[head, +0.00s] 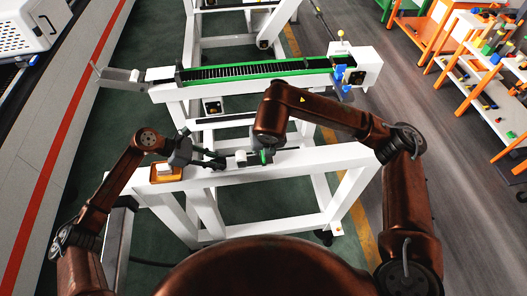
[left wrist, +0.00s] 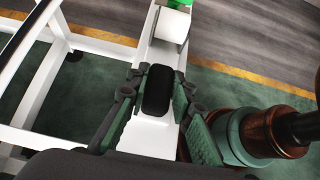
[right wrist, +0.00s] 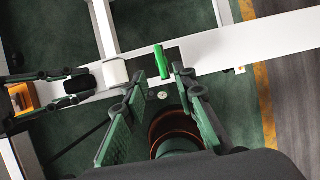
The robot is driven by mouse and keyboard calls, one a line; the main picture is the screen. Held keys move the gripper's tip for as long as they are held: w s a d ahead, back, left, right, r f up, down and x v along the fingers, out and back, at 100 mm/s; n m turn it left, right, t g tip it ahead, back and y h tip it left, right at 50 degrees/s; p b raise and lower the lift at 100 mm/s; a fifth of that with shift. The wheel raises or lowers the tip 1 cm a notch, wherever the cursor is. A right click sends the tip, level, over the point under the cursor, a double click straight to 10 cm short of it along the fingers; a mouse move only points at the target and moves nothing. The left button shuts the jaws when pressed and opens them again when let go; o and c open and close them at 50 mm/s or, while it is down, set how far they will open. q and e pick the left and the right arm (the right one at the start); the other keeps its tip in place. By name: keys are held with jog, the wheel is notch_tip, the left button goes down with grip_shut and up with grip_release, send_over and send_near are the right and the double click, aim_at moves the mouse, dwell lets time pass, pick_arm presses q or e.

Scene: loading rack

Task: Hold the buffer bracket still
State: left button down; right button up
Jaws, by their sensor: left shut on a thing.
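The buffer bracket appears to be the small assembly on the white beam (head: 320,158), with a black rounded end (left wrist: 157,90) and a white block (head: 240,157). The white block also shows in the right wrist view (right wrist: 116,73). My left gripper (head: 217,163) is shut on the black rounded end, with one finger on each side. A green rod (right wrist: 162,62) stands to the right of the white block, beside a dark plate. My right gripper (right wrist: 163,76) is open and empty, its fingertips apart close to the green rod. In the head view my right arm partly hides it.
An orange tray (head: 181,173) with a white piece sits at the beam's left end. Behind is a conveyor (head: 250,73) with green edges and blue parts at its right end. Shelves (head: 486,60) with coloured parts stand at right. The beam's right part is clear.

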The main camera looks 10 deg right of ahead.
jog(key=v, duration=0.4)
jog(key=shift+s+r, duration=0.15)
jog(key=shift+r, duration=0.25)
pick_arm(q)
jog(key=c, duration=1.6)
grip_release()
